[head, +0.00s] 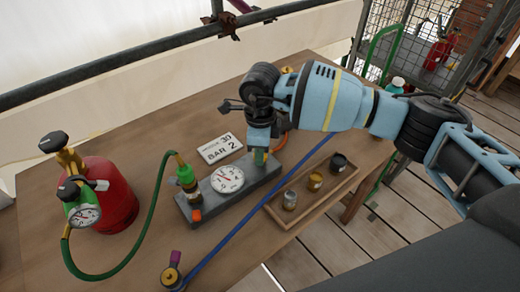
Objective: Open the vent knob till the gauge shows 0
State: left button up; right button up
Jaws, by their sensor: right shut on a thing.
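My right gripper (261,152) reaches down at the far right end of the grey block (238,193). It is shut on a small part there, seemingly the vent knob, which the fingers mostly hide. A round white gauge (228,179) sits on the block. Its needle is too small to read surely. An orange knob (196,214) is at the block's near left end, below a green and brass fitting (187,178). A second gauge (84,215) is on the green regulator of the red cylinder (112,193). My left gripper is not in view.
A green hose loops from the regulator to the fitting. A white card (219,148) reading "BAR 2" lies behind the block. A wooden tray (324,197) holds three small pots. A blue hose (240,222) crosses the wooden table (130,140) to a purple-handled fitting (172,273).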

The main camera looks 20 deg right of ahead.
jog(key=n+b, duration=0.1)
jog(key=n, duration=0.3)
jog(key=shift+n, duration=0.8)
jog(key=o, duration=1)
jog(key=shift+c, duration=0.2)
